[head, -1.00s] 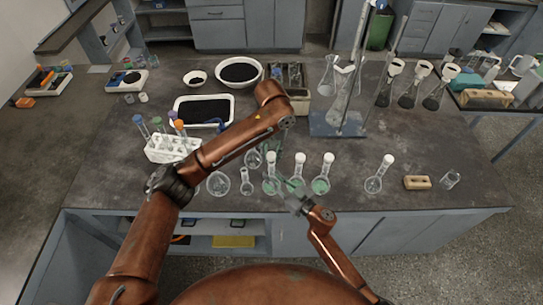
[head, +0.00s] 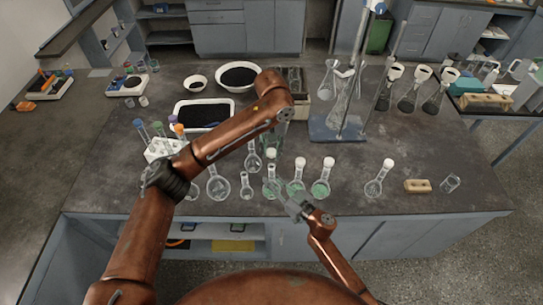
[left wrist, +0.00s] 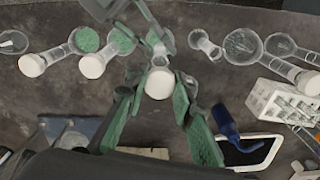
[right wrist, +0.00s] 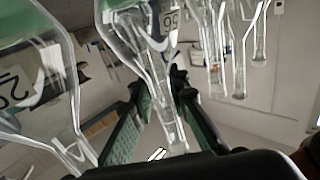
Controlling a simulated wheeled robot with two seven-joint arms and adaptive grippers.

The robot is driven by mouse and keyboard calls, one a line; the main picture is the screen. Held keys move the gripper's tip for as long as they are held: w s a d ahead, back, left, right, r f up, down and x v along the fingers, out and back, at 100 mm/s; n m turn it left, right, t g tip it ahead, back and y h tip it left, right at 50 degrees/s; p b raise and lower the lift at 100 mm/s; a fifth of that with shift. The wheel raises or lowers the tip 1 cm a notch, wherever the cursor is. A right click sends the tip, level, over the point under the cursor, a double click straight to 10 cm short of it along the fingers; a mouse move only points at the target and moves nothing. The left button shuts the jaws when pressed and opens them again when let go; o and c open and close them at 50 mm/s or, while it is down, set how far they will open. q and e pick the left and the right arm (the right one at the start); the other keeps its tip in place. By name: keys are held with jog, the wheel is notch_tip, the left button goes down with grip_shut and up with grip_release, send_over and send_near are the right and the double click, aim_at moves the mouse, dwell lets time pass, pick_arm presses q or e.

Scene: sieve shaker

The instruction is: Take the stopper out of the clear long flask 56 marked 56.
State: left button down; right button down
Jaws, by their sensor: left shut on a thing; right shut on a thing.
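The clear long flask 56 (head: 271,189) stands on the bench near its front edge. Its mark shows upside down in the right wrist view (right wrist: 172,20). My right gripper (head: 290,203) is shut on flask 56 from the front; the neck (right wrist: 165,115) runs between its green fingers. The white stopper (head: 271,153) sits above the flask's neck, apparently clear of it. My left gripper (left wrist: 158,95) is shut on the stopper, which shows between its green fingers in the left wrist view (left wrist: 160,83). The left fingertips are partly hidden by my arm in the head view.
A white rack (head: 160,150) and a black-filled tray (head: 203,112) lie behind.

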pick_arm(q)
jog(key=shift+r, duration=0.55)
pick_arm(e)
jog(key=shift+f, duration=0.2)
jog(key=c, duration=1.8)
grip_release()
jog(key=shift+r, duration=0.1)
jog(key=v, duration=1.2)
